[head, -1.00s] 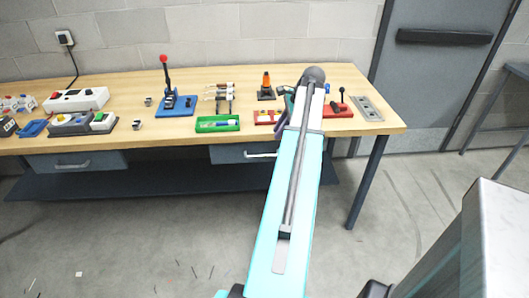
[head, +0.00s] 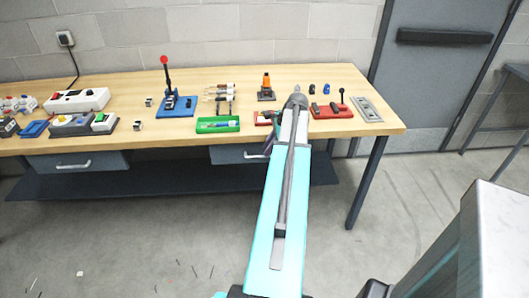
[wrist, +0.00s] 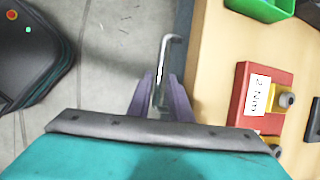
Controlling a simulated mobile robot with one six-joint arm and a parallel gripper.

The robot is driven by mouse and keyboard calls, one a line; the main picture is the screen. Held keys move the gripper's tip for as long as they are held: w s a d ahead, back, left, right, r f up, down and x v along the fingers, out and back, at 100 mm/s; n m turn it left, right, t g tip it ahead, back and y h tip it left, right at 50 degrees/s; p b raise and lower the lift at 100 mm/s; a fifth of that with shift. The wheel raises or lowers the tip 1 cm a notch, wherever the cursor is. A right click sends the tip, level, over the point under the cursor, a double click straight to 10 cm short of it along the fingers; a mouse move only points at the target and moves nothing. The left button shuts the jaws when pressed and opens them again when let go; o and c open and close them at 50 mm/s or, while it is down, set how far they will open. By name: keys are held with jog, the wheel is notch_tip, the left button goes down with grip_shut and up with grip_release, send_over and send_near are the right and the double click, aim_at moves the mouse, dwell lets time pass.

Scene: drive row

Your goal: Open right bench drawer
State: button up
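The right bench drawer (head: 228,154) is a dark grey front under the tabletop and looks closed. Its bar handle shows in the wrist view (wrist: 168,52); in the head view my arm hides most of it. My gripper (head: 268,148) is at the bench's front edge, at the handle. In the wrist view its two purple fingers (wrist: 159,84) stand apart, one on each side of the handle bar, with a small gap visible. Whether either finger touches the bar is not clear.
The wooden bench (head: 345,125) holds a green tray (head: 205,127), a red block with buttons (wrist: 262,97) near the front edge, and a blue lever press (head: 178,106). A left drawer (head: 75,161) also looks closed. Open floor (head: 150,235) lies before the bench.

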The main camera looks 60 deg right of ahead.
jog(key=shift+x, duration=1.7)
grip_shut()
